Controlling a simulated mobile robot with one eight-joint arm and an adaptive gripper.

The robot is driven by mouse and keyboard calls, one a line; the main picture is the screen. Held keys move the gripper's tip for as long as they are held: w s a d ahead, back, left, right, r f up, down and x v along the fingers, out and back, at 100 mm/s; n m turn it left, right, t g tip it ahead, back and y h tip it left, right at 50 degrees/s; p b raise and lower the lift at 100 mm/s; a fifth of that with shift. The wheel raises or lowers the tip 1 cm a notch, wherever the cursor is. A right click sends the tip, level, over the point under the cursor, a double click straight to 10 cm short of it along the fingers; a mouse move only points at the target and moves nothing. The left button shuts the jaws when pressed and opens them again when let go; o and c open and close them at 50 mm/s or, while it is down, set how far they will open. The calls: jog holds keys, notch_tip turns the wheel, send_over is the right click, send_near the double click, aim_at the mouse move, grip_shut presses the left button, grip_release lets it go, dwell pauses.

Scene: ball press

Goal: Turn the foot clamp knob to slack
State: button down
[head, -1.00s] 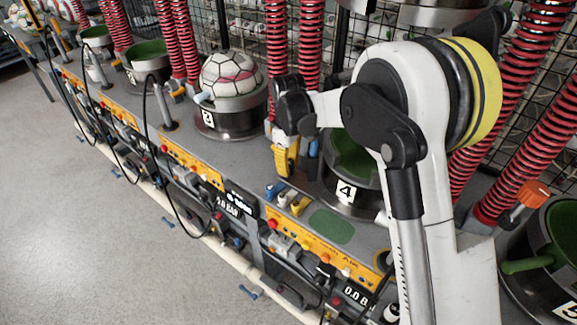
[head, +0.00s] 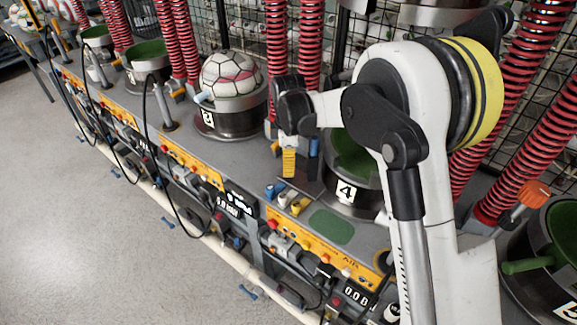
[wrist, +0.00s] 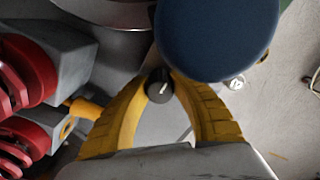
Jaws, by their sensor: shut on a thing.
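A black knob (wrist: 159,87) with a white pointer line sits between the fingertips in the wrist view. The pointer slants up and to the right. My gripper (wrist: 163,85) has yellow ridged fingers shut on the knob from both sides. In the head view my gripper (head: 289,163) points down beside the station 4 cup (head: 350,198), and the knob under it is hidden. A dark blue rounded handle end (wrist: 217,38) is right above the fingertips in the wrist view, close to the right finger. The blue handle (head: 314,156) stands just right of the gripper in the head view.
Red springs (head: 275,55) rise behind the bench. A panelled ball (head: 231,73) sits in the cup to the left. Blue and yellow pegs (head: 297,203) and a green pad (head: 331,226) lie in front.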

dwell(0.3)
jog(key=c, duration=1.4)
grip_release()
jog(key=shift+a, duration=0.1)
notch_tip(320, 180, up, 12)
jog(key=shift+s+f, duration=0.1)
